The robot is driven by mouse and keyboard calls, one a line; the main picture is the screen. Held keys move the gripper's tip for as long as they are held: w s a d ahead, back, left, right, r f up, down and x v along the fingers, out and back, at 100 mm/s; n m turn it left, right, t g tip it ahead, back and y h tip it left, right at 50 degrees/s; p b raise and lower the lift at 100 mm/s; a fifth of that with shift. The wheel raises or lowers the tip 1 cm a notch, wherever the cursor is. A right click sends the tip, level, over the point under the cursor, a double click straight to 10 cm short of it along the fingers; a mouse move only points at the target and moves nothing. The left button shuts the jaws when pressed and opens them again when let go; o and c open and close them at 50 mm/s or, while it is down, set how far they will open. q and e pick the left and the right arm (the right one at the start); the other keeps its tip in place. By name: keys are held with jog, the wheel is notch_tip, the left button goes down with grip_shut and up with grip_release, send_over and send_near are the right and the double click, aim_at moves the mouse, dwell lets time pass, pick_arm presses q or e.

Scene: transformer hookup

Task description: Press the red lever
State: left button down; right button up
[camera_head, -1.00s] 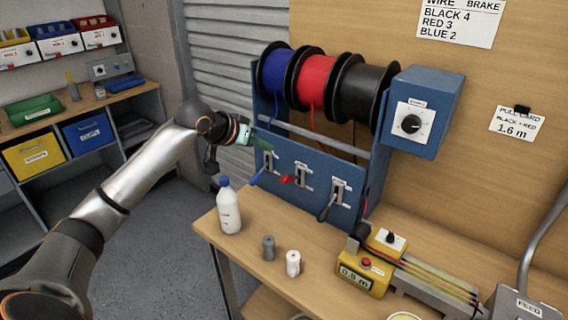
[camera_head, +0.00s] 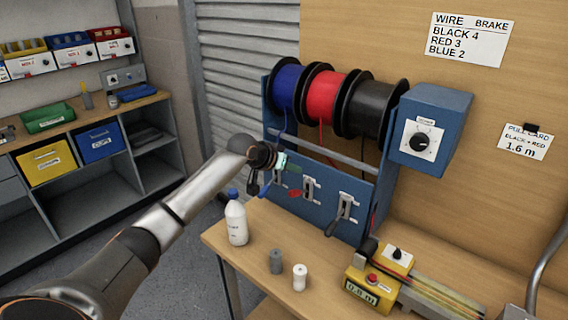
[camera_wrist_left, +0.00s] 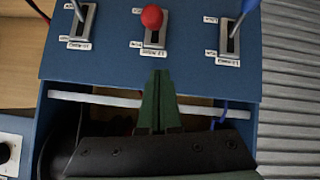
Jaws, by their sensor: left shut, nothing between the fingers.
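The red lever (camera_head: 294,193) is the middle of three levers on the front of the blue spool rack (camera_head: 350,206). Its round red knob shows in the left wrist view (camera_wrist_left: 152,16), standing out of a slotted plate. My left gripper (camera_head: 293,166) is shut and empty, close to the rack, above the red lever's knob in the head view. In the left wrist view its green fingertips (camera_wrist_left: 158,74) point towards the red lever, with a gap between them and the knob. The gripper and wrist partly hide the blue lever's area in the head view. My right gripper is not in view.
The black lever (camera_head: 333,228) and the blue lever (camera_wrist_left: 247,8) flank the red one. Blue, red and black wire spools (camera_head: 325,97) sit above.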

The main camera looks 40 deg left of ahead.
aim_at(300, 192)
pick_arm(q)
jog(key=shift+s+d+f+p, duration=0.1)
jog(key=shift+s+f, duration=0.2)
jog(key=shift+f, duration=0.3)
jog(key=shift+s+d+f+p, duration=0.1)
jog(key=shift+s+f, duration=0.2)
jog(key=shift+f, duration=0.25)
jog(key=shift+s+d+f+p, duration=0.1)
jog(key=shift+s+f, duration=0.2)
jog(key=shift+f, duration=0.3)
